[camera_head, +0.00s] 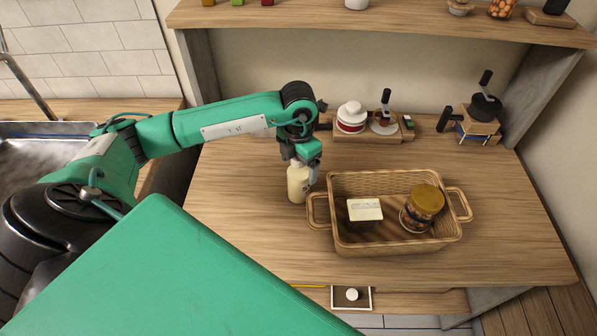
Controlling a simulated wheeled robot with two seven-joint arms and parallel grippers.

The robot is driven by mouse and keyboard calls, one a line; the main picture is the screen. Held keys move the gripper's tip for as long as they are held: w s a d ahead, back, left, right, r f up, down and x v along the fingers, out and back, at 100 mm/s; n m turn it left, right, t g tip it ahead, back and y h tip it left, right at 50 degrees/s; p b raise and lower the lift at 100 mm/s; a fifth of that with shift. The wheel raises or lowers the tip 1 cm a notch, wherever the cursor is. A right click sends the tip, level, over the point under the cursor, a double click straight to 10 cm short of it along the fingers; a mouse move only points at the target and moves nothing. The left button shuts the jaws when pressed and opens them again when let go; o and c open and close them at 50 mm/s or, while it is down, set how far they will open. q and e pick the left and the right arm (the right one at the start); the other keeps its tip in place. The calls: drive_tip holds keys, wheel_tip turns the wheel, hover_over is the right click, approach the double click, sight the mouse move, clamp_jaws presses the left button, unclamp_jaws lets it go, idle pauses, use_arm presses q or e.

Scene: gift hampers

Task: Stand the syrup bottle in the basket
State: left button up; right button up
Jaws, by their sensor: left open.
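A pale cream syrup bottle (297,184) stands upright on the wooden counter, just left of the basket. The wicker basket (395,244) has a looped handle at each end. My left gripper (302,170) is at the top of the bottle, pointing down, with its jaws open; one dark finger shows on the right side of the bottle's neck. The gripper hides the bottle's top, and I cannot tell whether the fingers touch it. My right gripper is not in the view.
In the basket are a white box (364,210) at the left and a jar with a gold lid (426,200) at the right. A wooden tray (362,137) with jars and a small stand (478,127) are at the back. The counter's left front is clear.

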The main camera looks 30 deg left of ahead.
use_arm(q)
clamp_jaws()
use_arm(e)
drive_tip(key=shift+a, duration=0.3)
use_arm(q)
drive_tip(key=shift+r, duration=0.1)
